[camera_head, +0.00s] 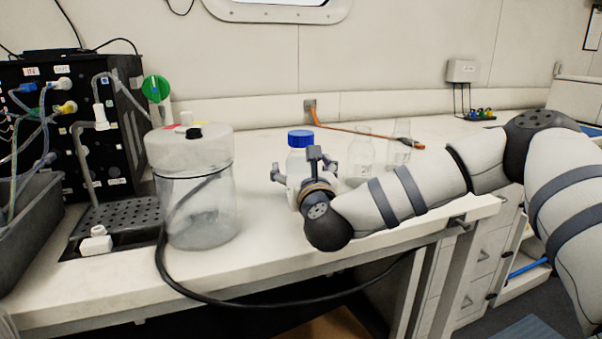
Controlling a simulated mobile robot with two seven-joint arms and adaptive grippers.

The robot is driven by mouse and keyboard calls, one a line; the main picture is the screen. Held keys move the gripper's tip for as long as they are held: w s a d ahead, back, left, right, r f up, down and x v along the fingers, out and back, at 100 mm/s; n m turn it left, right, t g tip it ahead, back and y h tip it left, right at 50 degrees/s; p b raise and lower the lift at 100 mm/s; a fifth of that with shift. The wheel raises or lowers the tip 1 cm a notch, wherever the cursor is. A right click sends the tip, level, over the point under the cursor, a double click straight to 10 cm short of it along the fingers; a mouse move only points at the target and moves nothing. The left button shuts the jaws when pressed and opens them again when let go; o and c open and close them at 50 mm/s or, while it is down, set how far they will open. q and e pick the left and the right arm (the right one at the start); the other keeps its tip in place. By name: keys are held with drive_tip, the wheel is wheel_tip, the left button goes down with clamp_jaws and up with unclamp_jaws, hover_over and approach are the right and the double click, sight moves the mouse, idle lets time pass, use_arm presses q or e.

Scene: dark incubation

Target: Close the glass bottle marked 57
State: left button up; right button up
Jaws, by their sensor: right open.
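A clear glass bottle (297,158) with a blue cap (300,138) on its top stands upright on the white bench (262,222). No number can be read on it, and I cannot tell how tightly the cap sits. My right gripper (303,167) is open, in front of the bottle. Its fingers are spread to the left and right of the bottle's body and hide the lower part. I cannot tell if they touch the glass. Two clear glass flasks, a nearer one (360,152) and a farther one (401,138), stand to the right, with no caps visible. My left gripper is out of view.
A large clear vessel with a white lid (188,148) stands left of the bottle, a black hose (215,301) looping from it past the bench front. A black device (75,120) with tubes is at far left. An orange cable (368,136) lies behind the flasks.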

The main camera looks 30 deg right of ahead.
sight(303, 151)
drive_tip(key=shift+r, duration=0.1)
drive_tip(key=c, duration=1.7)
drive_tip(key=shift+r, duration=0.4)
wheel_tip(303, 151, up, 3)
drive_tip(key=shift+f, duration=0.1)
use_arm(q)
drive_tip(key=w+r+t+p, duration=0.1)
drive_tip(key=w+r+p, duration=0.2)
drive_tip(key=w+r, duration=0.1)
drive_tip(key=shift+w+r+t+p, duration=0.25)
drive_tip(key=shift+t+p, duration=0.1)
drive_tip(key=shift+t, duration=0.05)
use_arm(e)
drive_tip(key=s+a+r, duration=0.1)
drive_tip(key=s+r, duration=0.8)
drive_tip(key=s, duration=0.5)
drive_tip(key=shift+a+r, duration=0.2)
drive_tip(key=shift+a, duration=0.15)
